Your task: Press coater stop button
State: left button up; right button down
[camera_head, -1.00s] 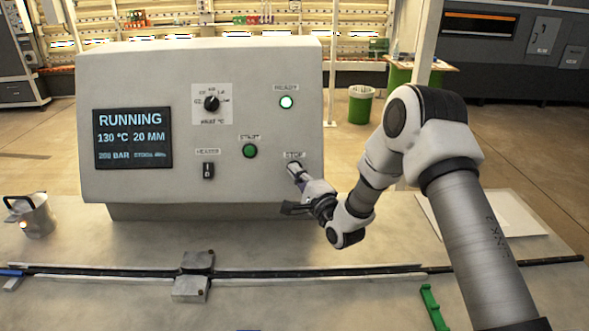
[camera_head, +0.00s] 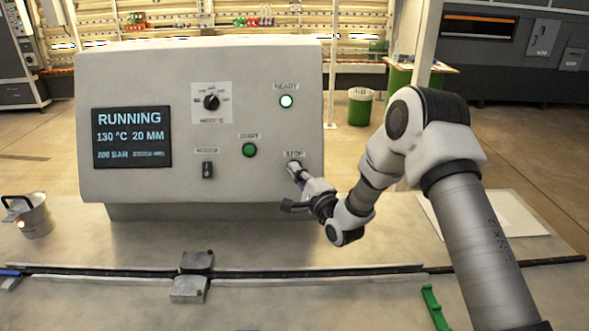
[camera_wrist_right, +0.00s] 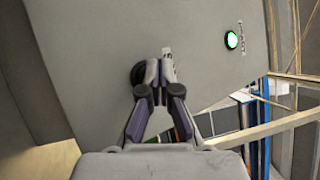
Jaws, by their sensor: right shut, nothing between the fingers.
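The grey coater control box (camera_head: 240,90) stands on the table. Its screen (camera_head: 132,137) reads RUNNING, 130 °C, 20 MM. The STOP label (camera_head: 294,154) is at the lower right of the panel. My right gripper (camera_head: 294,168) is shut and empty, its tips at the panel just below that label; they hide most of the button. In the right wrist view the closed fingertips (camera_wrist_right: 158,68) are beside a dark round button (camera_wrist_right: 138,74) and partly overlap it. I cannot tell whether they touch it. My left gripper is not in view.
The green start button (camera_head: 249,150), lit READY lamp (camera_head: 287,102), black knob (camera_head: 211,102) and heater switch (camera_head: 207,170) are on the same panel. A metal pot (camera_head: 35,217) stands at the left. A rail with a metal block (camera_head: 191,277) crosses the table in front.

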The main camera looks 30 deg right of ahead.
jog(key=shift+w+d+f+b, duration=0.15)
jog(key=shift+w+b, duration=0.15)
jog(key=shift+b, duration=0.05)
dwell(0.3)
dwell(0.4)
jog(key=shift+s+a+r, duration=0.2)
jog(key=shift+s, duration=0.2)
jog(key=shift+s+a+r, duration=0.15)
jog(key=shift+s+r, duration=0.05)
jog(key=shift+s, duration=0.15)
jog(key=shift+s+a+r+p, duration=0.2)
jog(key=shift+s+a+r, duration=0.15)
jog(key=shift+s, duration=0.3)
jog(key=shift+s+a+r+p, duration=0.2)
jog(key=shift+s+a+r, duration=0.15)
jog(key=shift+s, duration=0.35)
jog(key=shift+s+a+r+p, duration=0.2)
jog(key=shift+s+a+r, duration=0.15)
jog(key=shift+s, duration=0.3)
jog(key=shift+d+r, duration=0.1)
